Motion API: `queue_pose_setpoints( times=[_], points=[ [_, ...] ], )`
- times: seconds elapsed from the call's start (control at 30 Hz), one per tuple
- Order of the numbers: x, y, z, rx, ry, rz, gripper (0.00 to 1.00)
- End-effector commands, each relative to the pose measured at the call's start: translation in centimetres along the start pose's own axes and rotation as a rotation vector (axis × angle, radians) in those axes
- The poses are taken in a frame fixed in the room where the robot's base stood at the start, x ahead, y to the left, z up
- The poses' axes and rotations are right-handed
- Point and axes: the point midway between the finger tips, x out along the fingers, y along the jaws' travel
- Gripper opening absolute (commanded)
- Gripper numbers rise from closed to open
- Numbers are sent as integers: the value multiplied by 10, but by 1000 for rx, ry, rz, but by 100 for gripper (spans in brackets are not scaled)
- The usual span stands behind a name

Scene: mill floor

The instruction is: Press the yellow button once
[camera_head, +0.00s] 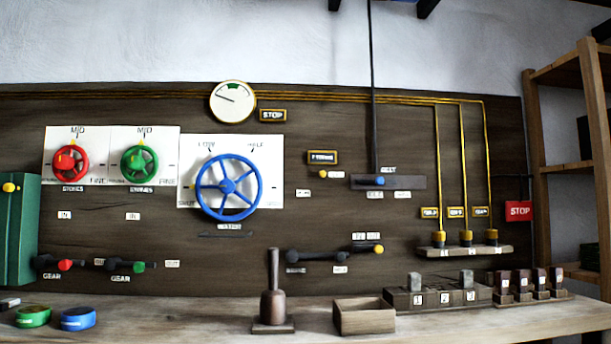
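A small round yellow button (9,187) sits on the front of the green box (20,235) at the far left edge. A yellow round end (379,249) also shows on a dark lever low on the wooden wall panel, right of the middle. I cannot tell from this view whether the button is pushed in. My gripper is not in view, so its state and its distance from the button are not shown.
The wall panel (200,270) carries a red handwheel (66,161), a green handwheel (140,160), a large blue wheel (228,187) and dark levers. The bench (220,330) below holds green and blue discs (78,319), a wooden mallet-like piece (273,300) and an open box (364,320).

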Motion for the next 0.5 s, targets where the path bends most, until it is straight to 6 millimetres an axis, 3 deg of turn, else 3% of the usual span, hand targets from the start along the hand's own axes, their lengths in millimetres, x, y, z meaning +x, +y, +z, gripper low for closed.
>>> queue_pose_setpoints(
  times=[0.03,0.4,0.5],
  points=[
    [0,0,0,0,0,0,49],
    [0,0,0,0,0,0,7],
    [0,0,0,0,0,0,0]
  ],
)
